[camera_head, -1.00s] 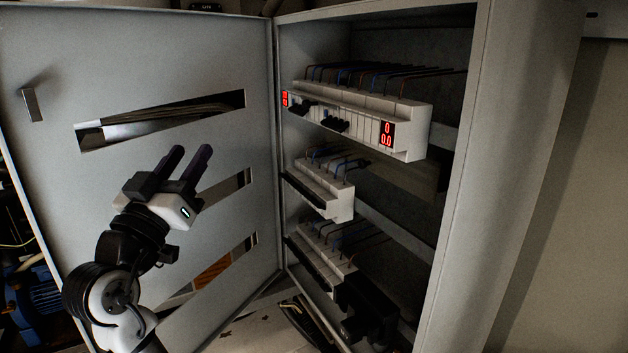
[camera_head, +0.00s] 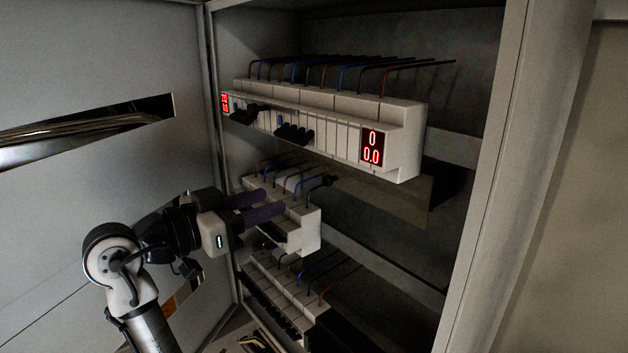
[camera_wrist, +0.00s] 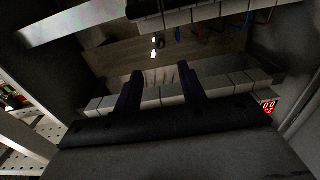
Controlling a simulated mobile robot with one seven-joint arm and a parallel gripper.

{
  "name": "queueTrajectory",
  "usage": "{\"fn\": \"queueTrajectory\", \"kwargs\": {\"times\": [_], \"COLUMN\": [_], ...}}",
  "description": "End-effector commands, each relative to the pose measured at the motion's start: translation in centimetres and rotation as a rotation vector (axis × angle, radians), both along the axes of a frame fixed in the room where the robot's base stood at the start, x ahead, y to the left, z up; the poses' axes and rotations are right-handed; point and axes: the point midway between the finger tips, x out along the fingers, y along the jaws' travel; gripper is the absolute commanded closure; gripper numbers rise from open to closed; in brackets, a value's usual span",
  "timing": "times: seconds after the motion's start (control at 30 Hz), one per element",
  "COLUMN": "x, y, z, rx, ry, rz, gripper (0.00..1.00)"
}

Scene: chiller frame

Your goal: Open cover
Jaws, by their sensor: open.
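My gripper (camera_head: 269,205) is open, with two dark purple fingers at the front of the middle breaker row (camera_head: 306,232). They overlap the row's left part in the head view; I cannot tell whether they touch it. A dark strip shows at the row's lower front, partly hidden by the fingers. No separate cover can be told apart for sure. In the wrist view the gripper (camera_wrist: 161,80) spans a pale stretch of a module row, with nothing clearly held. The cabinet door (camera_head: 110,60) stands open on the left.
The upper breaker row (camera_head: 340,130) has black switches and a red display (camera_head: 372,147). The lower row (camera_head: 290,300) sits below, with wires above it. The cabinet's right wall (camera_head: 490,180) is an edge. Free room lies right of the middle row.

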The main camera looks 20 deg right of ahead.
Motion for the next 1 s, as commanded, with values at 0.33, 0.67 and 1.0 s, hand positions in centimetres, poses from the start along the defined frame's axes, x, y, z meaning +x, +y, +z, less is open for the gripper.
{"fn": "queueTrajectory", "kwargs": {"times": [0.33, 0.67, 1.0], "x": [2.4, 3.9, 4.0], "y": [-7.1, -10.8, -11.1], "z": [0.2, 0.0, 0.0], "rx": [0.0, 0.001, 0.001], "ry": [0.002, 0.001, 0.0], "rz": [-0.004, 0.0, 0.001], "gripper": [0.59, 0.59, 0.59]}}
